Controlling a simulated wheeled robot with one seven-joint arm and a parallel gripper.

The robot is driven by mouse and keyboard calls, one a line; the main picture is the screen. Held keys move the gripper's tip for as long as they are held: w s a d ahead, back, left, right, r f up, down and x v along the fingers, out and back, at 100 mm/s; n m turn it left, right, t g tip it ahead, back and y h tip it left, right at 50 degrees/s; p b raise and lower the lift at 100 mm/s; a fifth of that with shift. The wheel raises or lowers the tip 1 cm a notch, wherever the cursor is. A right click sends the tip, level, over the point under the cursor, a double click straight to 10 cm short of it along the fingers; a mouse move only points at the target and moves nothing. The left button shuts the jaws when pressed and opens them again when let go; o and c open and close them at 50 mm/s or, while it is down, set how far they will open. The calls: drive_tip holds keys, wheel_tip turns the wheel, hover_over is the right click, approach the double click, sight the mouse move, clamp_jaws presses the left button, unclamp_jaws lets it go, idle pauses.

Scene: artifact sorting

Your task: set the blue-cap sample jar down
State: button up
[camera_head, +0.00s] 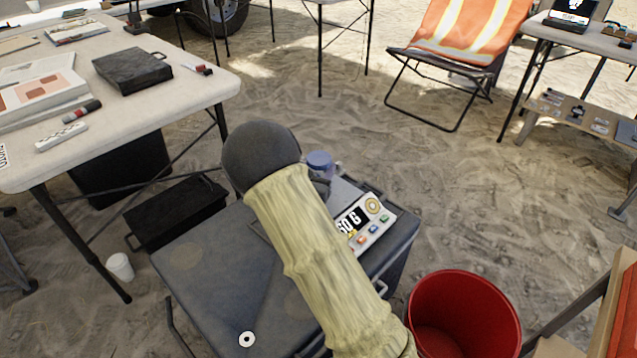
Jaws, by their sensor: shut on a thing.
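The blue-cap sample jar (320,164) shows just right of my dark rounded wrist, above the scale's dark plate. Its blue cap and a little of its clear side are visible; its base is hidden. My gripper (321,183) is mostly hidden behind my sleeved arm, with a small dark part showing beside the jar. It is shut on the jar. The scale (369,224) has a display partly covered by my arm, reading something like "60 G". I cannot tell whether the jar touches the scale plate.
The scale stands on a dark grey case top (205,265) with a white ring-shaped item (246,339) near its front. A red bin (464,310) stands close at right. A cluttered pale table (150,105) is at left. An orange-draped chair (465,35) stands behind.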

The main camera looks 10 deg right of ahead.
drive_tip(key=shift+r, duration=0.1)
drive_tip(key=shift+f+b, duration=0.85)
drive_tip(key=shift+f, duration=1)
drive_tip(key=shift+f, duration=0.2)
drive_tip(key=o, duration=1)
drive_tip(key=shift+r, duration=0.25)
drive_tip(key=p+v, duration=0.3)
drive_tip(key=v, duration=0.9)
drive_tip(key=shift+f, duration=0.1)
